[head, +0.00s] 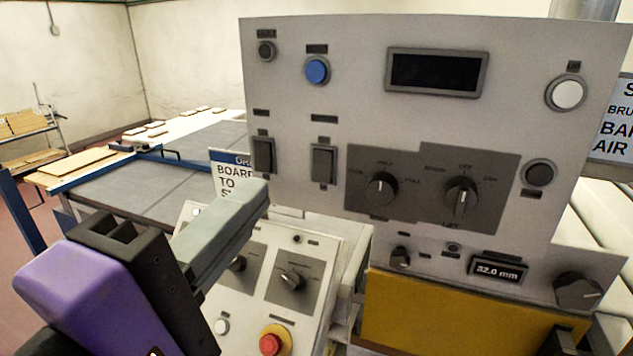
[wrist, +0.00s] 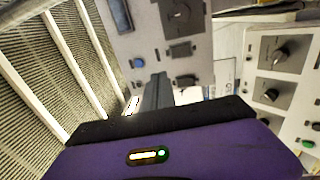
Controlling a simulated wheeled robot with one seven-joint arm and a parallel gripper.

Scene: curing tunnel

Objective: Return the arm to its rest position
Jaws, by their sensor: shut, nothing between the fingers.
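My gripper (head: 262,192) reaches in from the lower left of the head view, with a purple body and long grey fingers pressed together. It is shut and empty. Its fingertips appear in front of the lower left part of the upright control panel (head: 520,110); I cannot tell whether they touch it. In the wrist view the shut fingers (wrist: 158,82) point toward the same panel (wrist: 222,75).
A sloped lower panel with a red emergency button (head: 270,343) stands below my gripper. A display reading 32.0 mm (head: 497,269) sits above a yellow panel (head: 450,318). A conveyor table (head: 150,195) with boards lies behind at left.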

